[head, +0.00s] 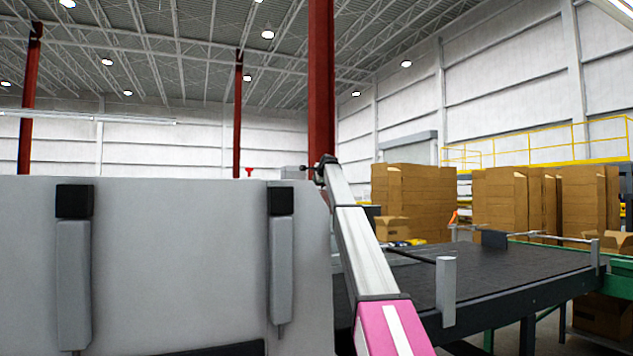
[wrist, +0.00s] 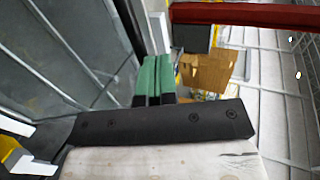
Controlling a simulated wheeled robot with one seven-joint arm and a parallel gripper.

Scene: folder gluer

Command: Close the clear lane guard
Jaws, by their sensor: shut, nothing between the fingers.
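My gripper (wrist: 157,60) shows in the wrist view as two green fingers pressed together, with nothing between them. In the head view, my arm reaches up to its small dark end (head: 322,170) by the top right edge of a grey panel; the fingers are too small to make out there. I cannot pick out the clear lane guard for sure. A greyish, perhaps see-through surface with pale bars (wrist: 50,65) fills the left of the wrist view, left of my fingers and apart from them. It may be the guard, but I cannot tell.
The large grey panel (head: 180,265) with two black-topped posts blocks the near left. A dark conveyor bed (head: 520,265) with a grey post (head: 446,290) lies to the right. Stacked cardboard boxes (head: 415,200) stand behind it. A red column (head: 321,80) rises behind my arm's end.

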